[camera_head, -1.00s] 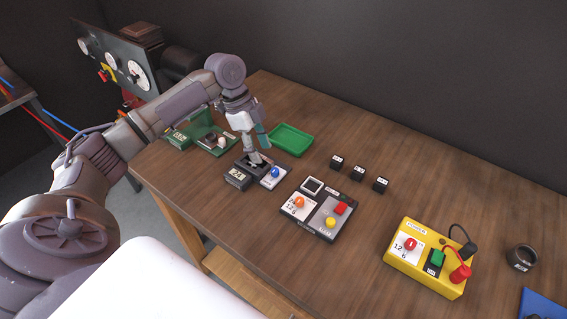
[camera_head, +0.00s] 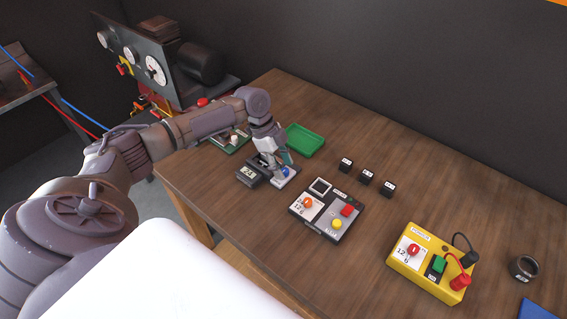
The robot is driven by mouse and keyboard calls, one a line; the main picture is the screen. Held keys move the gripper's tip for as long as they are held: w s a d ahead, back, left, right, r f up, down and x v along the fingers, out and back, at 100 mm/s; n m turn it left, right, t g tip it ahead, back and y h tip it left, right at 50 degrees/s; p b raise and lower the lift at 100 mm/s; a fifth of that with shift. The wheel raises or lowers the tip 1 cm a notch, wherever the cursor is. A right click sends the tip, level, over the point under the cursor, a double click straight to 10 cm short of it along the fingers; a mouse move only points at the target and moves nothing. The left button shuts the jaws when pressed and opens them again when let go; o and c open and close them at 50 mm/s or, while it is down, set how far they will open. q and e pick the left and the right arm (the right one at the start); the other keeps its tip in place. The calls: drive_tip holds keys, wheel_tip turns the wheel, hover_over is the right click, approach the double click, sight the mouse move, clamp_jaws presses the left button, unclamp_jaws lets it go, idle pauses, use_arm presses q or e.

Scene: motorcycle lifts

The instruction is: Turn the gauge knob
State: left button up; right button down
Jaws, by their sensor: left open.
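A small dark gauge unit (camera_head: 249,172) with a number display stands near the left front part of the table. A blue knob (camera_head: 285,172) sits on a white plate at its right side. My left gripper (camera_head: 277,172) points down at this knob, with its fingers open. The fingers partly cover the knob, and I cannot tell whether they touch it. My right gripper is not in view.
A black panel (camera_head: 328,229) with orange, red and yellow controls lies just right of the gauge. A green tray (camera_head: 305,141) and several small black blocks (camera_head: 367,177) lie behind. A yellow box (camera_head: 405,265) with cables stands at the right.

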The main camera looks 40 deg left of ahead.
use_arm(q)
drive_tip(key=shift+d+f, duration=0.15)
drive_tip(key=shift+f, duration=0.35)
clamp_jaws()
